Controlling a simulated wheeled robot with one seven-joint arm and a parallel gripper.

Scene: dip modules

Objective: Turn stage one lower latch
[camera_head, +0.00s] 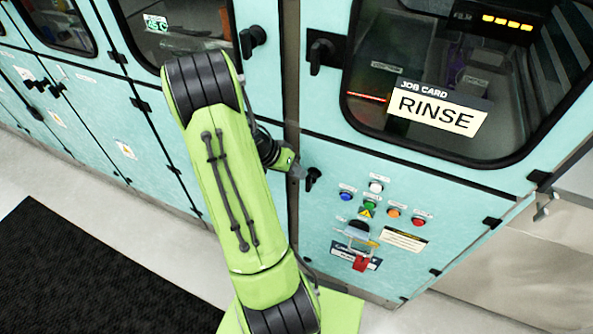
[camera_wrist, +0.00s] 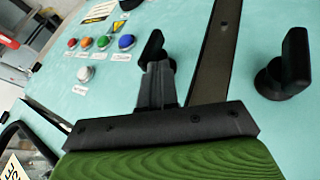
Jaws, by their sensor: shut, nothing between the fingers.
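A black lower latch (camera_head: 312,178) sits on the lower door panel below the RINSE window, near its left edge. In the wrist view this latch (camera_wrist: 153,47) stands just beyond my fingertips, its handle roughly upright in that picture. My gripper (camera_head: 297,172) is beside the latch on its left in the head view. In the wrist view my gripper (camera_wrist: 157,72) is shut and empty, its tips at or very near the latch; whether they touch I cannot tell. Part of the latch base is hidden behind the fingers.
Another black latch (camera_wrist: 288,65) stands across the dark gap in the wrist view. An upper latch (camera_head: 320,56) is beside the RINSE window. Several coloured buttons (camera_head: 369,208) and a red-tagged lock (camera_head: 360,262) are on the lower panel. A black mat (camera_head: 90,275) lies on the floor.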

